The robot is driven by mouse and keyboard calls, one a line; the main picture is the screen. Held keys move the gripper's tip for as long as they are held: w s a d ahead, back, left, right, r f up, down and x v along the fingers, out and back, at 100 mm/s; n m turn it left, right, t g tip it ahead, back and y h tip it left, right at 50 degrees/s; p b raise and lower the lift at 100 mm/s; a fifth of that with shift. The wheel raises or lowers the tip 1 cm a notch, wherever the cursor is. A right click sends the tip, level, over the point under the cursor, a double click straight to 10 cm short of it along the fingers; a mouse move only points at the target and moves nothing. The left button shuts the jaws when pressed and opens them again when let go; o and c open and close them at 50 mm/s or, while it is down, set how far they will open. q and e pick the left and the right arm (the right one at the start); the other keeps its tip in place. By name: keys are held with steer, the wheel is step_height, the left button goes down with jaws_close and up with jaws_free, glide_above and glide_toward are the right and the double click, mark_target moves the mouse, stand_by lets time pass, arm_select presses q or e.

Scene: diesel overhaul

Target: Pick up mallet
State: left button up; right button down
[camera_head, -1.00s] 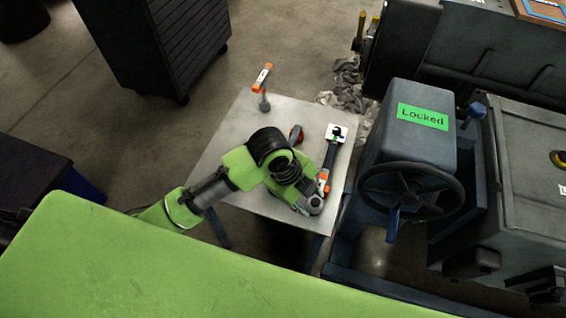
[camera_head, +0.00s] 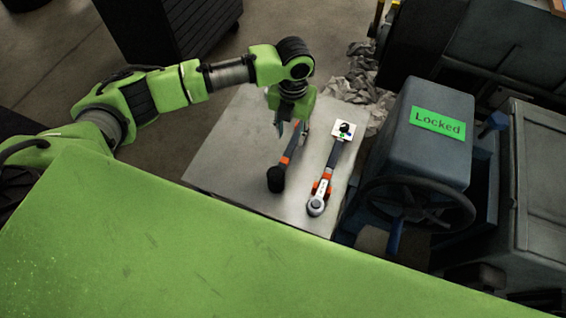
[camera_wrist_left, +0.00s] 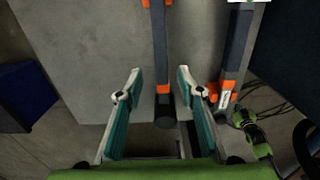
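The mallet (camera_head: 276,179) lies on the grey metal table, its dark head toward the front edge and an orange band on its shaft. My left gripper (camera_head: 292,128) points down over the mallet's far part. In the left wrist view, the open left gripper (camera_wrist_left: 159,72) has one finger on each side of the mallet's dark shaft (camera_wrist_left: 160,45), with the black head (camera_wrist_left: 165,112) between the fingers nearer the palm. I cannot tell how far above the mallet the fingertips are. My right gripper is not in view.
A wrench-like tool (camera_head: 317,204) with orange parts lies just right of the mallet; it also shows in the left wrist view (camera_wrist_left: 240,45). A machine with a handwheel (camera_head: 415,205) and green "Locked" label (camera_head: 438,122) stands right. The table's left part (camera_head: 225,160) is clear.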

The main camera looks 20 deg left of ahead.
mark_target(291, 146)
arm_select(q)
step_height(291, 146, down, 8)
steer(key=shift+w+d+f+p, duration=0.1)
steer(key=shift+d+f+p, duration=0.05)
steer(key=shift+p, duration=0.2)
jaws_close()
